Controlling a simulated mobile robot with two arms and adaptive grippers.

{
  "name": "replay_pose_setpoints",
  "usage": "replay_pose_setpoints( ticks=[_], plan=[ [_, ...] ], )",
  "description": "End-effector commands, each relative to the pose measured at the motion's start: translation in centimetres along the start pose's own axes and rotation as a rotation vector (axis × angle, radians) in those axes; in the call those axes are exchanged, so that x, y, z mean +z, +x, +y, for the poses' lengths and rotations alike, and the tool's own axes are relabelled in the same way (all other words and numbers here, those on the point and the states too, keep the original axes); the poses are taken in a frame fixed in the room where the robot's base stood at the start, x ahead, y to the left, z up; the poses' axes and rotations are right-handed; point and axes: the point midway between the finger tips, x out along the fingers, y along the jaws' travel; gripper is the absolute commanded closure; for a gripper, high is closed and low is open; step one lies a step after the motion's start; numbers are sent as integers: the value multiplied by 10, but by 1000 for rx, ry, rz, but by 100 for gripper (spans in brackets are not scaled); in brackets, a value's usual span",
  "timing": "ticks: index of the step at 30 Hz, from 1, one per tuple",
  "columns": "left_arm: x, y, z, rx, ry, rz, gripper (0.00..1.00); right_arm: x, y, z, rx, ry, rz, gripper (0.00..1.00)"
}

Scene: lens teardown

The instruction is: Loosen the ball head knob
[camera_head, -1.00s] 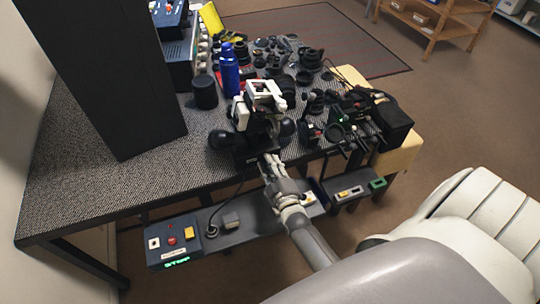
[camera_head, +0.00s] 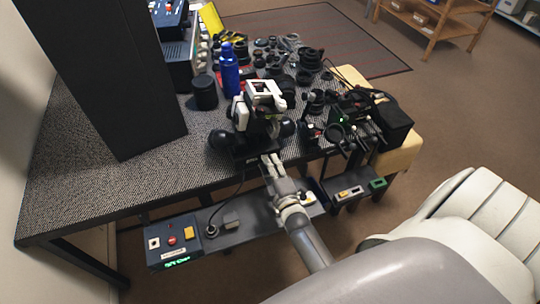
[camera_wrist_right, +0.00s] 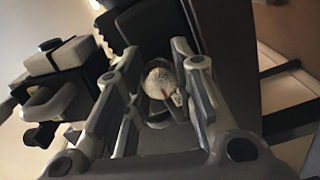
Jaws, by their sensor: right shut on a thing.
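The ball head (camera_head: 262,118) stands at the front edge of the table, a dark body with a white clamp (camera_head: 264,92) on top and large black round knobs at its sides. My right gripper (camera_head: 270,160) reaches its lower front from below. In the right wrist view, a small round pale knob (camera_wrist_right: 160,82) with a red mark sits between the two fingers of my right gripper (camera_wrist_right: 157,62). The fingers are shut on this knob; their exact contact is partly in shadow. The white clamp parts also show there at left (camera_wrist_right: 62,58). My left gripper is out of view.
A tall dark panel (camera_head: 115,75) stands at left on the table. A blue bottle (camera_head: 229,72), a black cylinder (camera_head: 204,92) and many lens parts lie behind the ball head. The table's front left is clear.

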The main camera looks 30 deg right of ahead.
Motion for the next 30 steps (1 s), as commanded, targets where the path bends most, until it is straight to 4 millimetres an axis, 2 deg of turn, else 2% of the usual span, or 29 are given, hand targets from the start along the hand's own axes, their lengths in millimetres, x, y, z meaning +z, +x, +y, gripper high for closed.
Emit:
replay_pose_setpoints(
  ticks=[4, 5, 9, 20, 23, 30],
  plan=[
    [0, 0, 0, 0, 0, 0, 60, -2, 0, 0, 0, -1, 3, 99],
    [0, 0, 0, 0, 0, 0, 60, -2, 0, 0, 0, -1, 3, 72],
    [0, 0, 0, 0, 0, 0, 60, -1, 0, 0, 0, -1, 2, 54],
    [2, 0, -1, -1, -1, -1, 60, 0, -3, -1, -1, 0, 0, 52],
    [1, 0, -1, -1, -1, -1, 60, 0, -13, -2, -3, 0, 0, 52],
    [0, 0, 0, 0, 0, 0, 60, 0, -51, -1, -3, 1, 0, 52]
  ],
)
